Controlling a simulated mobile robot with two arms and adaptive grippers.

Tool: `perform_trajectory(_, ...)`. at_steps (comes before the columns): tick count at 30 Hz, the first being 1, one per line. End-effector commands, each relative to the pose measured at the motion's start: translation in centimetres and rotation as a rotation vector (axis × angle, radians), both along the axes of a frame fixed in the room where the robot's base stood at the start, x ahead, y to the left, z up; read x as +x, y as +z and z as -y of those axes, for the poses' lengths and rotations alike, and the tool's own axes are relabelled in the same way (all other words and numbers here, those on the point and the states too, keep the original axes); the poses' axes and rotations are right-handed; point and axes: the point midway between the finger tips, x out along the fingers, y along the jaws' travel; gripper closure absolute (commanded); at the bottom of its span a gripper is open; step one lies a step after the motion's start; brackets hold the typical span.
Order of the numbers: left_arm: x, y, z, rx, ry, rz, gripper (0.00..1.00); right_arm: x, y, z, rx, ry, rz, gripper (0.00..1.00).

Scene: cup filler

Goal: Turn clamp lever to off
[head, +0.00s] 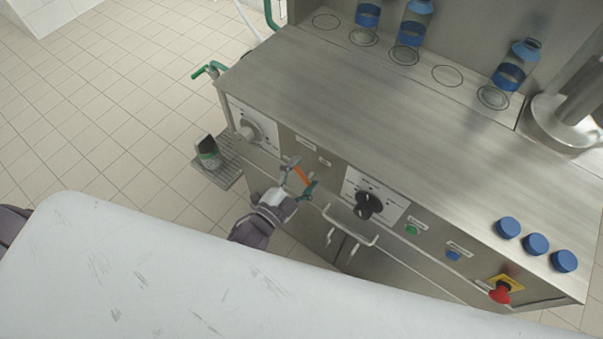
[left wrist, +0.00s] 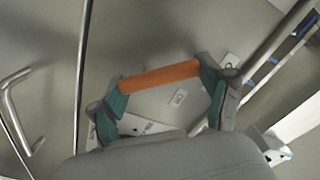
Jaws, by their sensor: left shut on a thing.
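The clamp lever, an orange bar (head: 302,175), is on the steel front panel of the machine, between the grey knob at the left and the black knob. My left gripper (head: 300,180) is at the panel with its fingers on either side of the orange bar. In the left wrist view the orange bar (left wrist: 160,77) spans between the two green-padded fingertips (left wrist: 165,88), and the gripper is shut on it. The lever's mount is mostly hidden by the fingers. The small panel labels are too small to read. My right gripper is not in view.
A grey knob (head: 247,131) and a black knob (head: 368,204) flank the lever. A handle bar (head: 350,232) is below. Green (head: 411,230) and blue (head: 453,255) buttons and a red stop button (head: 499,293) are at right. A small tray (head: 226,176) with a cup juts out left.

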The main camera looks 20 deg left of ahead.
Motion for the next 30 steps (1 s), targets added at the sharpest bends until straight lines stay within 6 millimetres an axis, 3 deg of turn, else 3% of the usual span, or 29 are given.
perform_trajectory(18,-0.5,-0.1,1.1,0.509,0.000,0.183,0.57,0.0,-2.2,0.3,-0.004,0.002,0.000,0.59)
perform_trajectory(30,-0.6,0.0,1.5,0.668,0.000,0.241,0.57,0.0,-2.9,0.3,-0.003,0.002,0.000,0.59)
